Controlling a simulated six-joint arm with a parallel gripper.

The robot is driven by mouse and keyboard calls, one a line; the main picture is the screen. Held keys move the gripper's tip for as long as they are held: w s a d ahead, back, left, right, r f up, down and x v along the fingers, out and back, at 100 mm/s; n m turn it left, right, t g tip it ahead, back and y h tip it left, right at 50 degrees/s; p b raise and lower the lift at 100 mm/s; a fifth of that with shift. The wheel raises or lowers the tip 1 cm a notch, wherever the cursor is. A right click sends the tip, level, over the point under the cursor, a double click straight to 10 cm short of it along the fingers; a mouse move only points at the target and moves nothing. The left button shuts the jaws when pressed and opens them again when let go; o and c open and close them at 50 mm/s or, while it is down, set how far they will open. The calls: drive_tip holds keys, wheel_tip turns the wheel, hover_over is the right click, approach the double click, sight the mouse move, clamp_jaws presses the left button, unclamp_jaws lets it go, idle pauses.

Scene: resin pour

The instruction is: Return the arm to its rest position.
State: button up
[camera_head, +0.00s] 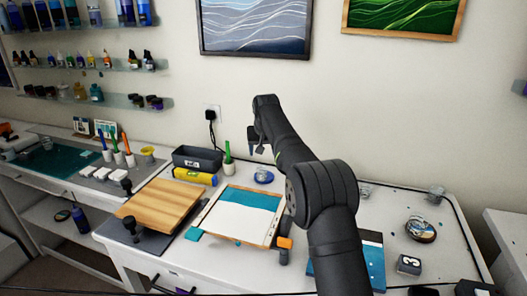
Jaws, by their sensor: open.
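My arm rises from the lower right of the head view and bends left over the back of the white table (390,205). My gripper (255,148) hangs at the arm's far end, in front of the wall and above the table's back edge. It is small in the picture, open, and I see nothing held in it. It is clear of the things on the table.
Below stand a framed white-and-teal panel (232,217), a wooden board (160,203), a dark bin (197,158), a yellow roll (195,177) and a green-handled tool (227,152). A blue-and-white panel (372,262) lies partly behind my arm. Table space at right is partly free.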

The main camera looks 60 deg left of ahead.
sight(261, 169)
drive_tip(key=shift+f, duration=0.1)
drive_tip(key=x, duration=1.2)
drive_tip(key=shift+f, duration=0.2)
wheel_tip(261, 169, up, 2)
drive_tip(key=shift+r, duration=0.5)
